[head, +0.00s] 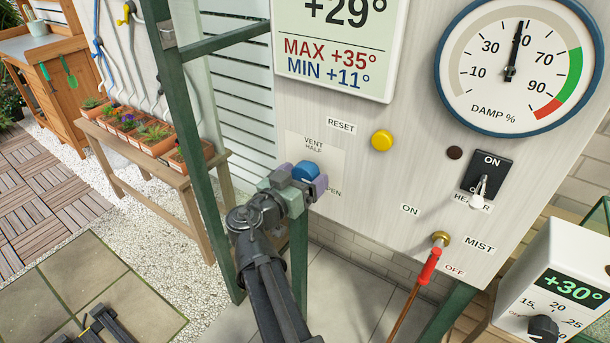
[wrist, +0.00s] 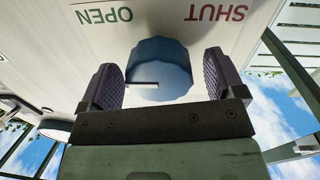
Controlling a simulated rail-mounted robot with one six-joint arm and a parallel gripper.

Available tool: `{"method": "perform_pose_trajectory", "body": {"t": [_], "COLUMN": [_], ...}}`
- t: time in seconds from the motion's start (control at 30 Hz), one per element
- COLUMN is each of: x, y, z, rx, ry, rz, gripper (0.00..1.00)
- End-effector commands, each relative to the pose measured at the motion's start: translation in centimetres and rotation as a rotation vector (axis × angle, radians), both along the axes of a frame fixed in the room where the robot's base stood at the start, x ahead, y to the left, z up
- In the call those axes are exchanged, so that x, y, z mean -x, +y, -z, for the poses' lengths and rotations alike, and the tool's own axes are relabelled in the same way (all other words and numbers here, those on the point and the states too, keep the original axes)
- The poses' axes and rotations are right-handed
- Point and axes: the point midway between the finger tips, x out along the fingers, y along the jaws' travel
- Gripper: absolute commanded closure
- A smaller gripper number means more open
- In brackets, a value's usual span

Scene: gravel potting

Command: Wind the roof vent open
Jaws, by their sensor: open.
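The blue vent knob (head: 306,171) sits on the pale control panel (head: 370,190), under the labels VENT and HALF. In the wrist view the knob (wrist: 160,65) carries a white pointer line that lies toward the left of the picture. The OPEN label (wrist: 104,15) is at upper left there and the SHUT label (wrist: 215,12) at upper right. My gripper (head: 302,184) is open, with one finger on each side of the knob. In the wrist view my gripper (wrist: 160,82) shows a gap at the right finger; I cannot tell whether the left finger touches.
A yellow reset button (head: 382,140), a heater switch (head: 486,175) and a red-handled mist lever (head: 429,267) are to the right on the panel. A green frame post (head: 190,130) stands just left of my arm. A wooden bench (head: 150,158) with potted plants is beyond it.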

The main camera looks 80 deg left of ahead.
Motion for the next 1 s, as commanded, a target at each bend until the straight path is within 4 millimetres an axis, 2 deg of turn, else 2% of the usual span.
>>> {"method": "perform_pose_trajectory", "body": {"t": [0.3, 0.5, 0.9, 0.97, 1.0], "x": [5.8, 7.6, 7.6, 6.5, 4.8], "y": [-5.0, -6.4, -6.4, -6.8, -7.4], "z": [0.0, 0.0, 0.0, 0.2, 0.6], "rx": [0.000, 0.000, 0.001, 0.012, 0.031], "ry": [0.000, 0.000, 0.001, 0.003, 0.006], "rz": [-0.002, 0.000, 0.001, 0.025, 0.058], "gripper": [0.12, 0.12, 0.12, 0.12, 0.12]}}
